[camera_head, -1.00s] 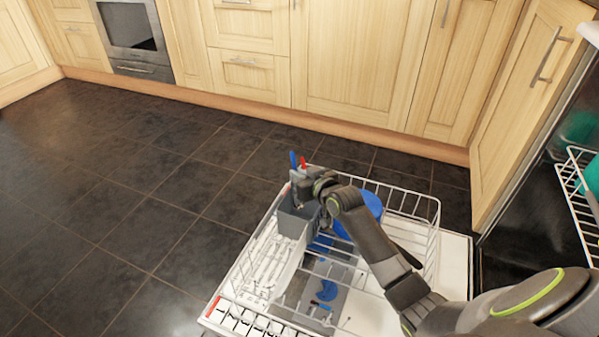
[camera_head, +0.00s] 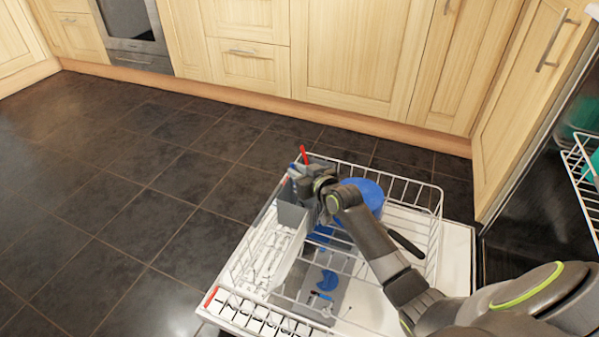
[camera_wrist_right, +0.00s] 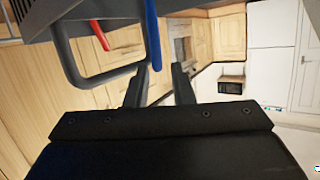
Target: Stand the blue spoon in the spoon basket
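The grey spoon basket (camera_head: 291,214) stands at the back left of the dishwasher rack in the head view. A red handle (camera_head: 303,155) sticks up from it and also shows in the right wrist view (camera_wrist_right: 100,35). The blue spoon's handle (camera_wrist_right: 153,35) is beside the basket's dark loop handle in the right wrist view. Its end lies near my fingertips; its lower part is hidden, and I cannot make it out clearly in the head view. My right gripper (camera_head: 304,184) is at the basket's top. Its fingers (camera_wrist_right: 158,80) are apart, with a visible gap. My left gripper is not in view.
The white wire rack (camera_head: 437,230) surrounds the basket. A blue round dish (camera_head: 366,192) stands close to my right wrist. Blue pieces (camera_head: 328,281) lie lower in the rack. Dark tiled floor (camera_head: 130,200) is clear on the left.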

